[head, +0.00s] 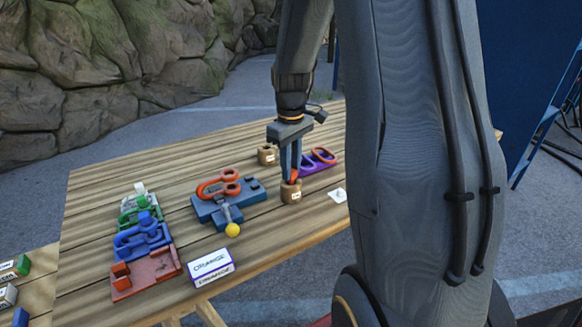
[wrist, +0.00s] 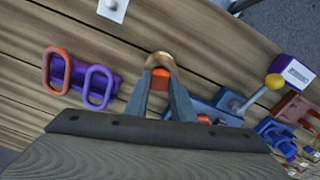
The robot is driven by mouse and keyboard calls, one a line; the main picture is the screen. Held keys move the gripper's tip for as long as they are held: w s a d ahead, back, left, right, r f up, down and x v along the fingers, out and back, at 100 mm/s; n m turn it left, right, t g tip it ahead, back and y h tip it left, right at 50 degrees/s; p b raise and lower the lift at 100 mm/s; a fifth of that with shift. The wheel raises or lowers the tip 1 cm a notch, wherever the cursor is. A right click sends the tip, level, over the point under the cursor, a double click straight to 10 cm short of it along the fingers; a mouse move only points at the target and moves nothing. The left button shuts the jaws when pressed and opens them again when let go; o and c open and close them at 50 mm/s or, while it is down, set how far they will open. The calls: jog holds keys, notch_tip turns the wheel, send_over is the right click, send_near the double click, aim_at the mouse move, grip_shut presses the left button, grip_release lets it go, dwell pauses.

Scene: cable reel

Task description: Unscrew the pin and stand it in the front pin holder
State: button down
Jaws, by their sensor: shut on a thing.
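My gripper (head: 292,178) points straight down over the front pin holder (head: 291,194), a small brown cup with a white label. It is shut on the orange pin (head: 294,175), of which only a little shows between the fingers. In the wrist view, the pin's orange end (wrist: 161,72) sits between the fingertips, at the mouth of the holder (wrist: 160,57). The fingers hide most of the pin, and I cannot tell how deep it sits. The other pin holder (head: 266,155) stands farther back. An orange shackle (head: 218,184) rests on the blue fixture (head: 213,212).
The fixture has a grey lever with a yellow ball (head: 232,230). A purple rack (head: 316,164) with orange and purple links stands right of the holders. Red, blue and green trays (head: 146,272) line the left. A card reading ORANGE (head: 210,264) stands in front. A white plate (head: 338,195) lies right.

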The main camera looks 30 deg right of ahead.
jog(key=shift+f, duration=0.3)
jog(key=c, duration=1.4)
grip_release()
jog(key=shift+c, duration=0.2)
notch_tip(320, 180, up, 8)
jog(key=shift+f+b, duration=0.1)
jog(key=shift+b, duration=0.7)
jog(key=s+a+f+m, duration=0.1)
jog(key=s+a+f, duration=0.3)
jog(key=s+a, duration=0.3)
jog(key=s+a+f+m, duration=0.2)
jog(key=s+a+f, duration=0.2)
jog(key=s+a, duration=0.4)
jog(key=shift+f+m+t, duration=0.2)
jog(key=shift+m+t, duration=0.1)
jog(key=shift+t, duration=0.1)
